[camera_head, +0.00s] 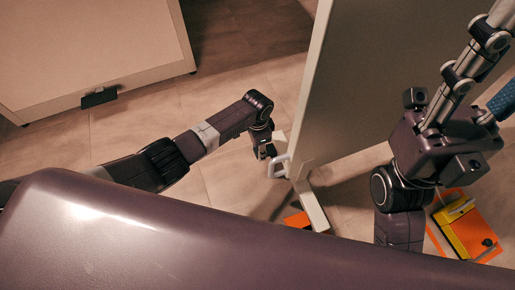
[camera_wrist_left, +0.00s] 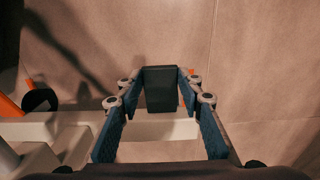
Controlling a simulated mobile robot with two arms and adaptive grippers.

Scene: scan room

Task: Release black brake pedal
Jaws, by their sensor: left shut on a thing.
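A black block-like pedal (camera_wrist_left: 160,90) shows in the left wrist view, between the blue-padded fingers of my left gripper (camera_wrist_left: 160,82). The gripper is shut on it, with a finger at each side. In the head view my left gripper (camera_head: 268,152) reaches down beside a pale handle on a white upright panel. The pedal cannot be made out there. My right gripper (camera_head: 480,95) points up at the right edge of the head view. Its fingertips are cut off, so I cannot tell how far apart they are.
The white panel (camera_head: 365,85) stands on a pale foot bar (camera_head: 312,206), close to my left gripper. A white cabinet (camera_head: 85,45) with a black part (camera_head: 99,97) stands at upper left. Orange and yellow equipment (camera_head: 460,222) lies at lower right.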

